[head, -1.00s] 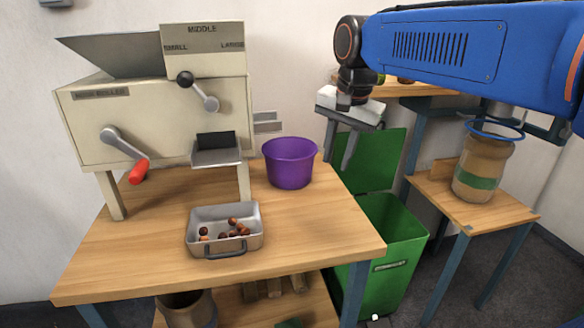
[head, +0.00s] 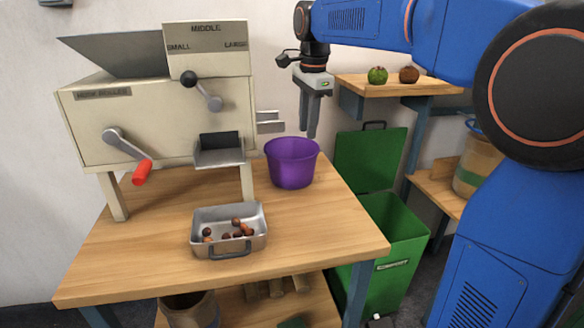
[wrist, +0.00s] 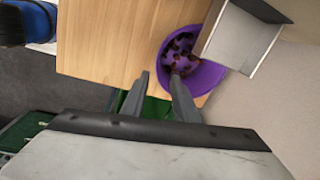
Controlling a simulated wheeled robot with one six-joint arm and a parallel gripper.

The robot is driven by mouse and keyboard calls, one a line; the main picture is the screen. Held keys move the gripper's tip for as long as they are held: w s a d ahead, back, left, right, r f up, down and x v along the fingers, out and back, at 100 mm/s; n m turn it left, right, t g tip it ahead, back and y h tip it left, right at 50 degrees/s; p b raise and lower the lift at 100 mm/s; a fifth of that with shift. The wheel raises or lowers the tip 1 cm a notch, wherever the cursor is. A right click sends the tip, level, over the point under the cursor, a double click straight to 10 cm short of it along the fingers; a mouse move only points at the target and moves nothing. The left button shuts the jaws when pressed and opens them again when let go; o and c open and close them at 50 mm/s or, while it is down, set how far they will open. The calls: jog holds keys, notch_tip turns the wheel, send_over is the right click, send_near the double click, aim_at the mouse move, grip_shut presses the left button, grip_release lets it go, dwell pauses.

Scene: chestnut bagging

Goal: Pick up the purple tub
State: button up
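The purple tub (head: 291,165) stands upright on the wooden table, right of the machine, near the table's back right edge. In the wrist view the tub (wrist: 207,78) shows from above with several brown chestnuts inside. My gripper (head: 309,132) points down above the tub's right rim in the head view. The head view does not show clearly whether a finger touches the rim.
The cream machine (head: 140,125) with its chute stands left of the tub. A metal tray (head: 229,243) of chestnuts sits at the front of the table (head: 320,238). A green bin (head: 393,250) stands to the right. A shelf (head: 430,88) is behind.

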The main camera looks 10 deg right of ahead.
aim_at(304, 160)
jog(key=f, duration=0.7)
jog(key=shift+w+a+f, duration=0.1)
jog(key=shift+w+f, duration=0.25)
jog(key=shift+w, duration=0.05)
jog(key=shift+w+a+f, duration=0.1)
jog(key=shift+a+f, duration=0.05)
jog(key=shift+f, duration=1.25)
jog(key=shift+a+f, duration=0.1)
jog(key=shift+f, duration=1.25)
grip_shut()
